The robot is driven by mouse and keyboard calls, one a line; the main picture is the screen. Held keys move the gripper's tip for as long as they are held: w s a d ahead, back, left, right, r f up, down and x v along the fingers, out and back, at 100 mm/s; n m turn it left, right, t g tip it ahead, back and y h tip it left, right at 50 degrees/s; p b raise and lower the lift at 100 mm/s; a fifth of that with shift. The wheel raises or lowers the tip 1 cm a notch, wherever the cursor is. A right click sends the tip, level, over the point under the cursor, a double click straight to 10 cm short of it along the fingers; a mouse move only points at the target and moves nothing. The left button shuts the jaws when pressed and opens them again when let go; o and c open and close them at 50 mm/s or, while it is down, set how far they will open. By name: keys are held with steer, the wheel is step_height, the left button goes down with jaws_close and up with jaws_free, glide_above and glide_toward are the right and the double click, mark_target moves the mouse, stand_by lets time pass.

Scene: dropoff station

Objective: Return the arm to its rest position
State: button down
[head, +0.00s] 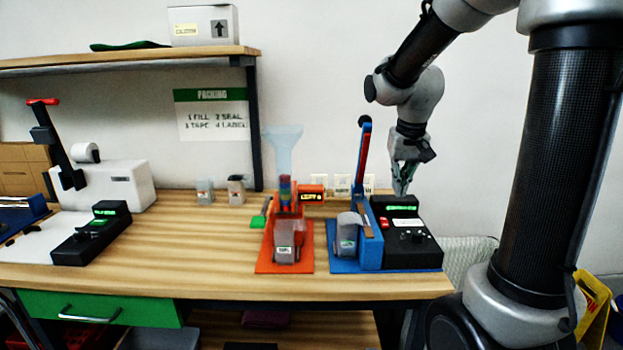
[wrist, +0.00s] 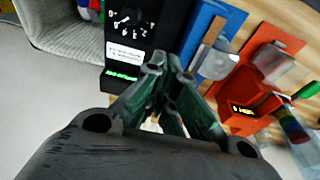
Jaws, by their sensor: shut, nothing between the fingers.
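My gripper (head: 402,190) hangs from my arm at the right of the head view, fingers pointing down. It is shut and empty. It is over the back part of the black control box (head: 410,241) with a green display; I cannot tell the exact gap. In the wrist view the closed fingertips (wrist: 157,65) show near the middle, with the black box (wrist: 133,35) behind them.
A blue station (head: 369,245) with an upright lever stands left of the black box. An orange station (head: 268,262) with a clear funnel is further left. A white machine (head: 125,185) and a shelf (head: 130,58) are at the left. Wooden tabletop (head: 190,250) between is clear.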

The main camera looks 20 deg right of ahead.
steer(key=s+a+r+n+t, duration=0.1)
steer(key=s+a+r, duration=0.1)
steer(key=s, duration=0.8)
steer(key=s+a+r+n+t, duration=0.1)
steer(key=s+a+r+n, duration=0.1)
steer(key=s, duration=0.7)
steer(key=shift+s+y, duration=0.3)
steer(key=shift+s, duration=0.1)
